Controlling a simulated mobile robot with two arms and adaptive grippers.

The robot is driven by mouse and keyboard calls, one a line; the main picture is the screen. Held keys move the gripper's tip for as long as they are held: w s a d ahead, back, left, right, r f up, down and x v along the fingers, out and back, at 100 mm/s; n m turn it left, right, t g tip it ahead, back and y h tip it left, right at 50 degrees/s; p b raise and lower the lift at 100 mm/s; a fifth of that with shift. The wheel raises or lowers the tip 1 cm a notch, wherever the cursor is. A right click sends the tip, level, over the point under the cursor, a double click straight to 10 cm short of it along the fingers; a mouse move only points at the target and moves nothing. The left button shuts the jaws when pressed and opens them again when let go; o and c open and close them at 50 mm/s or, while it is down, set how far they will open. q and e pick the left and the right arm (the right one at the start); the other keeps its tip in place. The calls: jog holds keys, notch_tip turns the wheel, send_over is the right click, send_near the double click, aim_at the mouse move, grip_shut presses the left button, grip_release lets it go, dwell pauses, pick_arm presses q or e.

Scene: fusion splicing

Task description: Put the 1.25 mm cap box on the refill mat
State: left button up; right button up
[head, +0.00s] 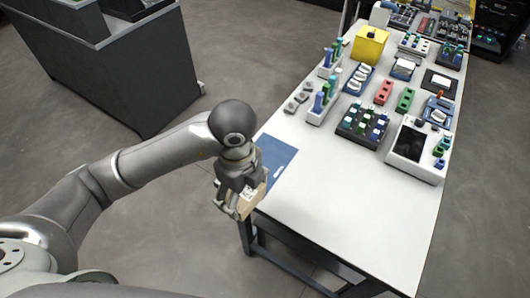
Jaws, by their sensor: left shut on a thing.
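My left gripper (228,198) is at the near left corner of the white table, beside a flat blue mat. It is shut on a small tan box with a dark-marked label, likely the cap box (246,203); the print is too small to read. The box is at the table's edge, and I cannot tell whether it touches anything below. My right gripper is not in view.
The white table (350,215) is clear at its near end. A white device with a dark screen (410,143), a dark rack of vials (362,124), red and green blocks and a yellow box (369,46) stand farther back. A dark cabinet (115,65) stands at the left.

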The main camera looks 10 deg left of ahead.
pick_arm(q)
jog(key=shift+w+r+n, duration=0.25)
jog(key=shift+w+n, duration=0.05)
jog(key=shift+w, duration=0.05)
jog(key=shift+w+f, duration=0.15)
jog(key=shift+w, duration=0.15)
jog(key=w+f, duration=0.2)
jog(key=w, duration=0.2)
jog(key=w+a+f, duration=0.1)
jog(key=w+f, duration=0.2)
jog(key=w, duration=0.1)
jog(key=w+a+f, duration=0.1)
jog(key=w+f, duration=0.2)
jog(key=w, duration=0.1)
jog(key=shift+f, duration=0.15)
jog(key=shift+w+a+f, duration=0.1)
jog(key=shift+w+f, duration=0.5)
jog(key=shift+f, duration=0.1)
notch_tip(320, 180, down, 2)
jog(key=shift+f+p, duration=0.1)
jog(key=shift+p, duration=0.35)
jog(key=shift+f, duration=0.35)
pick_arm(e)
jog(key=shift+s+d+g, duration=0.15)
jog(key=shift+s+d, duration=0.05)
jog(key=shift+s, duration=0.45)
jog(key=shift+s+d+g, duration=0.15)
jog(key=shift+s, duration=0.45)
pick_arm(q)
jog(key=shift+f, duration=0.1)
